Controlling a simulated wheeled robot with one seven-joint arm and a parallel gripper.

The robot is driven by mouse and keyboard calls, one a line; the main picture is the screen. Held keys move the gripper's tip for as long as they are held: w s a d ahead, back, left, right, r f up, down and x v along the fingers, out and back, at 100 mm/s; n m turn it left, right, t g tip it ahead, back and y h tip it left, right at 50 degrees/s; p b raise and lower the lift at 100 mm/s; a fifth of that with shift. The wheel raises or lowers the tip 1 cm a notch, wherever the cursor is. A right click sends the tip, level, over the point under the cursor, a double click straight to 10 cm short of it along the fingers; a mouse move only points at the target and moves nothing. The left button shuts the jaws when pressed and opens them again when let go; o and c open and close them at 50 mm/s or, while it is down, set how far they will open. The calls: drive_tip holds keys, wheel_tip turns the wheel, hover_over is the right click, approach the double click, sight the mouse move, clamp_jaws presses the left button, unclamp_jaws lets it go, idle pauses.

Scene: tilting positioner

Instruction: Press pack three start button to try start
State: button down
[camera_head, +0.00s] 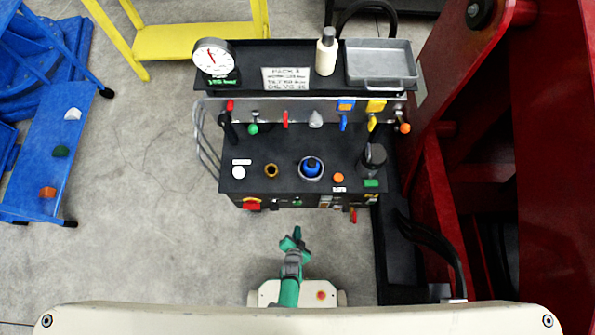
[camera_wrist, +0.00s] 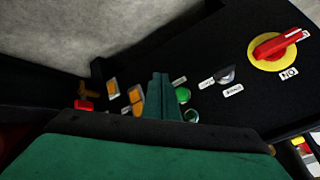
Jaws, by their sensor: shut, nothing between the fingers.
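The pack (camera_head: 300,150) is a black unit, and its card (camera_head: 287,78) appears to read "PACK 3". Its front control panel faces my arm. A round green button (camera_wrist: 182,95) with a pale rim is on that panel, and it shows as a small green spot in the head view (camera_head: 297,202). I cannot read its label. My gripper (camera_head: 297,233) is shut and empty, in front of the panel. In the wrist view its green fingertips (camera_wrist: 158,80) appear just left of the green button; contact cannot be told. The fingers hide part of the panel.
On the panel are a red-and-yellow rotary switch (camera_wrist: 272,50), a selector knob (camera_wrist: 225,75), orange rockers (camera_wrist: 135,94) and a red handle (camera_wrist: 84,105). A gauge (camera_head: 214,57) stands on top. Red machinery (camera_head: 470,150) is at right, blue steps (camera_head: 50,150) at left.

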drive_tip(key=w, duration=0.7)
drive_tip(key=shift+w, duration=0.4)
drive_tip(key=shift+w, duration=0.15)
idle(1.7)
drive_tip(key=shift+w, duration=0.25)
drive_tip(key=shift+w, duration=0.5)
idle(1.0)
drive_tip(key=shift+s, duration=0.9)
drive_tip(key=shift+s, duration=0.1)
drive_tip(key=shift+s, duration=2.4)
